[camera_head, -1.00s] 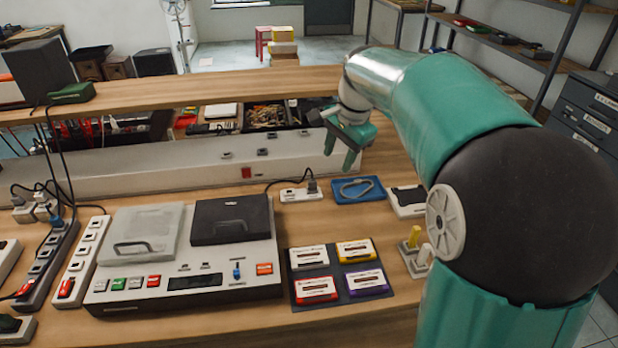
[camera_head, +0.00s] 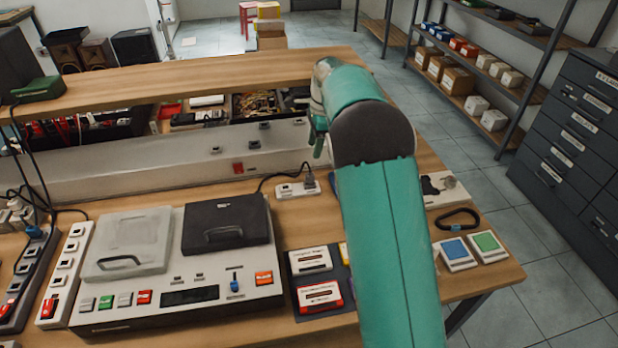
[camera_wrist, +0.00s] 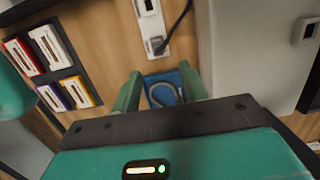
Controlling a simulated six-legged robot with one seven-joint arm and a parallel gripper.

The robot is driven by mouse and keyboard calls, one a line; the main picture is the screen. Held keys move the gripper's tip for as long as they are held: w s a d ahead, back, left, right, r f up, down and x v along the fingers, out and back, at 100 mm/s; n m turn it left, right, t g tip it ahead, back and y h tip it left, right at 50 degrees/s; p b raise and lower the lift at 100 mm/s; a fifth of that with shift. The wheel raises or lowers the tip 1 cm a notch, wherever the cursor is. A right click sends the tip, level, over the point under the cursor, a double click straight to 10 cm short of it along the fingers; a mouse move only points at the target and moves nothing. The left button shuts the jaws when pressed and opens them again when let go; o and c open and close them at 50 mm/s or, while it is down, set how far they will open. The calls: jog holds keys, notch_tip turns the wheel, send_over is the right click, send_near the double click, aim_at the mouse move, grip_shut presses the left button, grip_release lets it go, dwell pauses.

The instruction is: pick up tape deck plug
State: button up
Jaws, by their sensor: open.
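The tape deck plug (camera_head: 309,180) is a small dark grey plug standing at the right end of a short white socket block (camera_head: 288,191), behind the tape deck (camera_head: 185,270). Its black cord runs left toward the deck. In the wrist view the plug (camera_wrist: 157,46) shows at the end of the white block (camera_wrist: 148,18), just beyond my fingertips. My gripper (camera_wrist: 160,74) is open and empty, its two green fingers pointing toward the block and a blue tray. In the head view, it is mostly hidden behind my arm, with one finger (camera_head: 318,148) showing above the plug.
The blue tray (camera_wrist: 151,79) with a grey loop lies close by the block, below the plug in the wrist view. Several cassettes (camera_head: 310,261) lie on a dark mat. A long pale panel (camera_head: 120,180) stands behind. Right of my arm are a black ring (camera_head: 457,218) and blue and green pads.

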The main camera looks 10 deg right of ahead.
aim_at(310, 174)
jog(key=f, duration=0.3)
jog(key=a+f, duration=0.1)
jog(key=f, duration=0.7)
jog(key=shift+s+a+f, duration=0.2)
jog(key=shift+s+a, duration=0.05)
jog(key=shift+a, duration=0.1)
jog(key=shift+c, duration=0.2)
grip_shut()
